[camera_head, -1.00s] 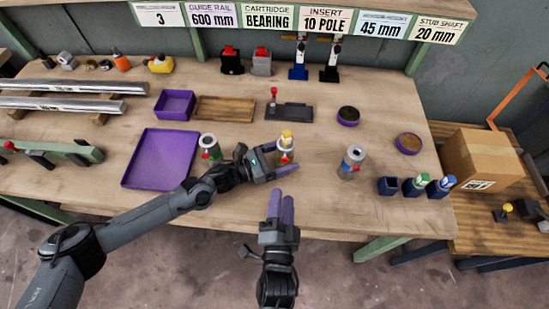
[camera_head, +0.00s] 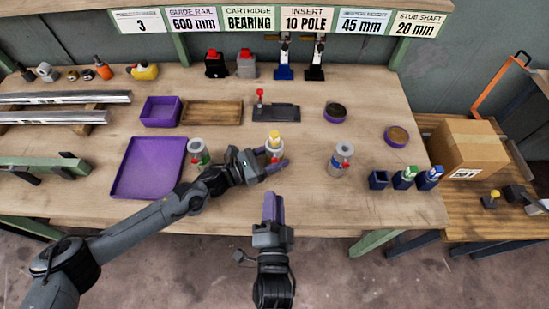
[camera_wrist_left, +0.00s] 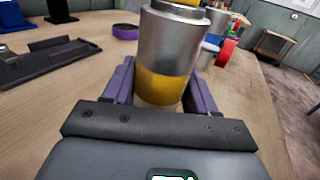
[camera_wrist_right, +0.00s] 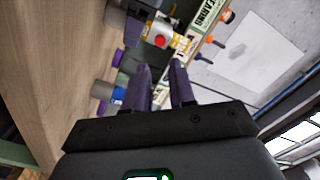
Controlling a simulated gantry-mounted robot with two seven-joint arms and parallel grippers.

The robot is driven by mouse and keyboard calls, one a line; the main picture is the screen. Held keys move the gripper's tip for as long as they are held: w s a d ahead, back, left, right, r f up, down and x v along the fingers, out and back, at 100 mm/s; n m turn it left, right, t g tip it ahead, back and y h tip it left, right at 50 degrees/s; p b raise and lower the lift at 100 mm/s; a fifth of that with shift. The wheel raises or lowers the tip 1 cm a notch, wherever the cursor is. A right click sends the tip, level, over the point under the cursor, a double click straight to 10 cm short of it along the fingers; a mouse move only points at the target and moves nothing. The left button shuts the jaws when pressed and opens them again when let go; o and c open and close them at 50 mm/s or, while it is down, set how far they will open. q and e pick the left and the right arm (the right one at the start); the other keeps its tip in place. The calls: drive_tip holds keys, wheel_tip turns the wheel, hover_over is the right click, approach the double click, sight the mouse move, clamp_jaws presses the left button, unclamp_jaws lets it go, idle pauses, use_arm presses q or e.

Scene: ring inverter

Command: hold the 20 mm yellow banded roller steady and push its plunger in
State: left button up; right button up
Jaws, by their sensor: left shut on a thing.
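The yellow-banded roller (camera_head: 275,153) stands upright on the bench at the centre in the head view, a metal cylinder with a yellow top. In the left wrist view its yellow band (camera_wrist_left: 163,87) sits low between the purple fingers. My left gripper (camera_head: 277,166) is shut around its lower part; it also shows in the left wrist view (camera_wrist_left: 161,88). My right gripper (camera_head: 271,203) is empty in front of the roller, its fingers pointing towards it with a narrow gap between them. The right wrist view shows these fingers (camera_wrist_right: 160,72) short of the roller (camera_wrist_right: 182,42).
A purple tray (camera_head: 148,167) lies at left. Small dark blue holders (camera_head: 378,181) stand at the right front edge. A dark fixture with a red knob (camera_head: 276,112) is behind.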

sight(275, 161)
drive_tip(key=shift+s+m, duration=0.3)
drive_tip(key=shift+m, duration=0.1)
drive_tip(key=shift+c, duration=1.2)
drive_tip(key=s+m, duration=0.2)
drive_tip(key=m, duration=0.1)
drive_tip(key=shift+s+f+m, duration=0.1)
drive_tip(key=shift+s+m, duration=0.2)
drive_tip(key=shift+s, duration=0.1)
clamp_jaws()
drive_tip(key=shift+s+m, duration=0.85)
drive_tip(key=shift+m, duration=0.45)
drive_tip(key=shift+w, duration=0.1)
drive_tip(key=w, duration=1.3)
drive_tip(key=shift+w+d, duration=0.1)
drive_tip(key=shift+w, duration=0.35)
drive_tip(key=shift+w, duration=0.1)
